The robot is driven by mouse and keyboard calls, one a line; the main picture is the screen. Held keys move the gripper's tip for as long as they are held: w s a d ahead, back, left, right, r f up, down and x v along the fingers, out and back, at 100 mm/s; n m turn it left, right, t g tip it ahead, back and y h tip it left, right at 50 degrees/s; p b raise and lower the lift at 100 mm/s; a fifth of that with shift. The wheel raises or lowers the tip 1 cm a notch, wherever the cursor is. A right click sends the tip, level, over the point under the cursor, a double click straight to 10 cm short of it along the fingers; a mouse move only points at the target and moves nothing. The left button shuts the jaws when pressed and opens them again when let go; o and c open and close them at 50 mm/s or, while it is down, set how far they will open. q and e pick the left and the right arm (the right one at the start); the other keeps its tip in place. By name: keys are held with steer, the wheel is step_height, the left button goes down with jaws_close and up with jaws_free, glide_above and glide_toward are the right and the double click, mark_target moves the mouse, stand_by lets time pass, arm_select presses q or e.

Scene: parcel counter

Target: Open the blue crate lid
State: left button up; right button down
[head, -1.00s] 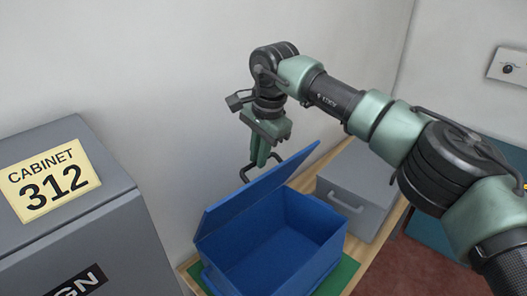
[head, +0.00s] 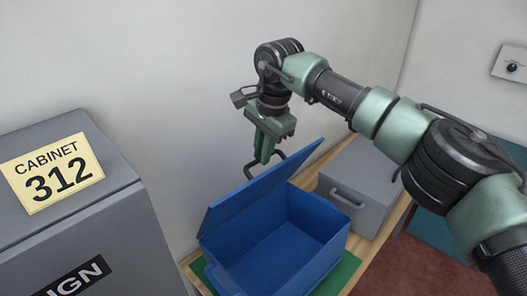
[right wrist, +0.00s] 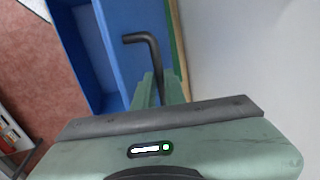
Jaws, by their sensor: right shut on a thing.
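The blue crate (head: 305,268) stands on a green mat (head: 343,272), and its inside looks empty. Its blue lid (head: 262,187) is raised and tilted up along the back side, so the crate is open. A dark bent handle (head: 290,163) sits at the lid's outer edge. My right gripper (head: 263,160) is behind the lid and shut on the handle. In the right wrist view the handle (right wrist: 146,39) rises from between the fingers (right wrist: 160,92), with the blue lid (right wrist: 128,20) close behind. My left gripper is not in view.
A grey cabinet (head: 100,235) marked 312 stands at the left. A grey box with a handle (head: 372,180) stands right of the crate on the wooden counter (head: 393,215). The wall is close behind my right gripper.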

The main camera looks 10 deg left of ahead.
steer(key=shift+f, duration=0.25)
steer(key=c, duration=1.5)
jaws_free()
steer(key=shift+w+a, duration=0.2)
steer(key=shift+w, duration=0.05)
steer(key=shift+s+d+r, duration=0.1)
steer(key=shift+r, duration=0.05)
steer(key=r, duration=0.2)
steer(key=r+b, duration=0.1)
steer(key=r, duration=0.2)
steer(key=s+d+r+b, duration=0.1)
steer(key=r, duration=0.1)
steer(key=shift+r, duration=0.25)
